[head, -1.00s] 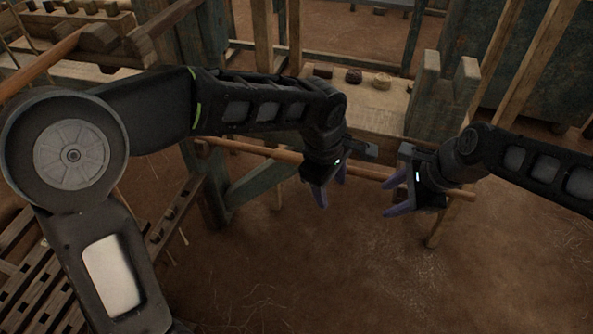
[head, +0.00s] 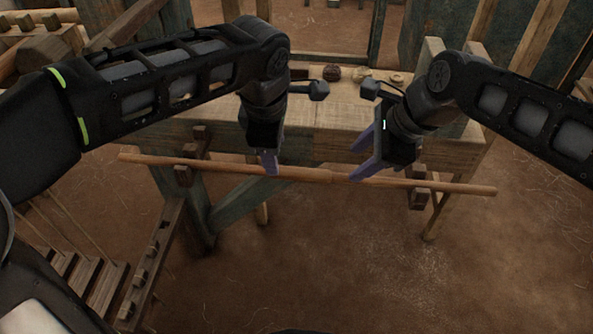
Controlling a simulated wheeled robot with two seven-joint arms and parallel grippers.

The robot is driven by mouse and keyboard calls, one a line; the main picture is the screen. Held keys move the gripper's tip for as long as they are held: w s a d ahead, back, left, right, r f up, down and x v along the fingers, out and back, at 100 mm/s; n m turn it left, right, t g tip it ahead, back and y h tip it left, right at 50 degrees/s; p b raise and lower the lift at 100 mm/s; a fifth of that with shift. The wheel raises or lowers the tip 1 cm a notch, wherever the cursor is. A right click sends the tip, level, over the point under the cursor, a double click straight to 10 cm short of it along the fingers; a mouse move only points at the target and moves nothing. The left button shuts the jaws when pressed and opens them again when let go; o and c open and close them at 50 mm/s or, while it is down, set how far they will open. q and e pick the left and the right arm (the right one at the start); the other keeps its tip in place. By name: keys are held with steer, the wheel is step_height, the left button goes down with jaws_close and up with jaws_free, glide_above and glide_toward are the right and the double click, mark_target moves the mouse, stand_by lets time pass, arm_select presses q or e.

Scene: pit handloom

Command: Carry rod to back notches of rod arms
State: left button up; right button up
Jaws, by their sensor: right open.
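The rod (head: 310,174), long, round and orange-brown, lies nearly level across the front of the loom beam (head: 325,140). Dark wooden rod arms show near its left part (head: 183,176) and right part (head: 419,192); their notches are too small to make out. My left gripper (head: 269,168) points down with its purple fingertips at the rod, left of its middle. Its fingers are seen edge-on, so their gap is hidden. My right gripper (head: 353,162) is open, its fingers spread and pointing left beside the rod, right of its middle. I cannot tell if it touches.
Several small round pieces (head: 332,73) lie on the beam's top behind the grippers. Upright posts (head: 432,62) stand at the right. Slatted treadles (head: 88,275) and a notched wooden bar (head: 150,262) are low at the left. The earth floor (head: 320,260) in front is clear.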

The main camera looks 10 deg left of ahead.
mark_target(300, 174)
arm_select(q)
steer(key=shift+x, duration=3.95)
arm_select(e)
steer(key=shift+x, duration=3.9)
steer(key=shift+c, duration=0.2)
arm_select(q)
steer(key=c, duration=0.9)
arm_select(e)
steer(key=c, duration=0.9)
arm_select(q)
jaws_close()
arm_select(e)
jaws_close()
arm_select(q)
steer(key=shift+r, duration=0.1)
